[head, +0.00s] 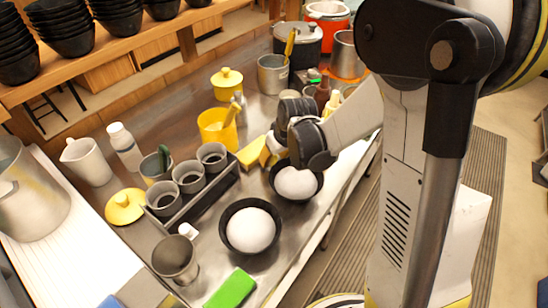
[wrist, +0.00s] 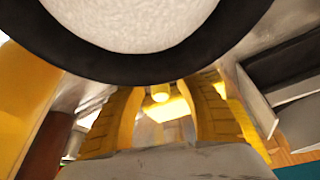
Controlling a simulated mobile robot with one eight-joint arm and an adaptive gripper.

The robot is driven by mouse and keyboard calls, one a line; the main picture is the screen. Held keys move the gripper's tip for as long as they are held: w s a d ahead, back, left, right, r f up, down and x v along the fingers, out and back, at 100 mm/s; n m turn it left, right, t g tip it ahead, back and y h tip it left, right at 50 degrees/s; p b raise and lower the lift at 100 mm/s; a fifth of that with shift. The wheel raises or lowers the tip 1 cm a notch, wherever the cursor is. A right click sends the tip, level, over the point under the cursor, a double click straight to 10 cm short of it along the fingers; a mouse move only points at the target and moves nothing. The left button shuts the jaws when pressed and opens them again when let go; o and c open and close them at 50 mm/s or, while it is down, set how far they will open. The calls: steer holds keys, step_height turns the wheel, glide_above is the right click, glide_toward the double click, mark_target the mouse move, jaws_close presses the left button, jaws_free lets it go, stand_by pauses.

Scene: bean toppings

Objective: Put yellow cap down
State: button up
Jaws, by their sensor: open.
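Two yellow caps with knobs show in the head view. One yellow cap (head: 126,206) lies on the steel counter at the left, beside the rack of grey cups. The other yellow cap (head: 227,82) is farther back, behind a yellow pot (head: 212,130); what is under it is unclear. My gripper (head: 258,152) is low over the counter, right of the yellow pot. In the wrist view my gripper (wrist: 163,85) has its yellow fingers spread apart, with nothing held between them. A small yellow knob-like shape (wrist: 160,94) shows beyond the fingers; I cannot tell which thing it belongs to.
A black bowl with white contents (head: 298,183) is close beside my gripper; a second black bowl (head: 250,229) is nearer the front. A dark rack (head: 205,204) holds grey cups. A green block (head: 231,289) and a metal cup (head: 176,259) are at the front.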

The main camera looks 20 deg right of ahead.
steer(key=shift+r, duration=0.25)
steer(key=p+v, duration=0.5)
steer(key=v, duration=0.7)
steer(key=s+r+m+t, duration=0.1)
steer(key=s+r, duration=0.4)
steer(key=s, duration=0.2)
steer(key=s+a+r+m+t+h, duration=0.1)
steer(key=s+r, duration=0.4)
steer(key=s, duration=0.3)
steer(key=shift+s+r+m+t, duration=0.15)
steer(key=shift+s+m+t, duration=0.1)
steer(key=shift+m+t, duration=0.15)
steer(key=shift+a, duration=0.1)
